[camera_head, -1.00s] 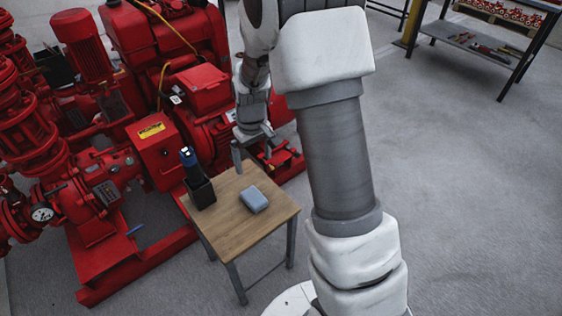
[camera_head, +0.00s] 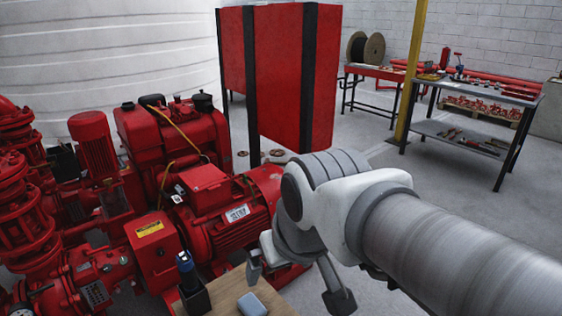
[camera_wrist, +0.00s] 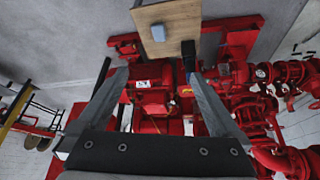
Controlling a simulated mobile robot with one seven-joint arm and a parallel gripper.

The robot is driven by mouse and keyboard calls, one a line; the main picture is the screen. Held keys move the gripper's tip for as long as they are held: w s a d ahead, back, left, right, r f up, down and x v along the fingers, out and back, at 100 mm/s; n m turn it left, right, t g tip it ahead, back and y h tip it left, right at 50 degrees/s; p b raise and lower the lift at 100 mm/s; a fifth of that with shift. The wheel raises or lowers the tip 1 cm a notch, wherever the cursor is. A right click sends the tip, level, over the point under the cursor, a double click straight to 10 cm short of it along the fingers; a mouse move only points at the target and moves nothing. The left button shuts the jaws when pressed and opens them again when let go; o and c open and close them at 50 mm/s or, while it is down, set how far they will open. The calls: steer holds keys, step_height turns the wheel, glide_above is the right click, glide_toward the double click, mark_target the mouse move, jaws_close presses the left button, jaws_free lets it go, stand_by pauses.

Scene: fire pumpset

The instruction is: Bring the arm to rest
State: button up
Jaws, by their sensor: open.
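My gripper (camera_head: 297,288) is open and empty beside the right side of the small wooden table (camera_head: 228,290) in the head view. My arm comes in from the right edge and bends at a white joint above the gripper. In the wrist view the two fingers of my gripper (camera_wrist: 158,76) are spread wide with nothing between them. They point toward the red pump machinery (camera_wrist: 155,98) and the table (camera_wrist: 184,14), which appears upside down. A blue-grey block (camera_head: 252,304) and a black holder (camera_head: 195,301) with a blue-topped dark tool (camera_head: 186,265) are on the table.
The red pump and motor (camera_head: 243,212) stand close behind and left of my gripper. A red cabinet (camera_head: 290,75) stands at the back. A workbench (camera_head: 470,130) with tools is at the right rear. Grey floor (camera_head: 400,170) between the machinery and workbench is open.

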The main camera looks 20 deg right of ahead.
steer(key=shift+s+r, duration=0.1)
steer(key=shift+s, duration=1.05)
steer(key=shift+r, duration=0.1)
step_height(320, 180, up, 19)
steer(key=p, duration=1.9)
steer(key=shift+r, duration=0.15)
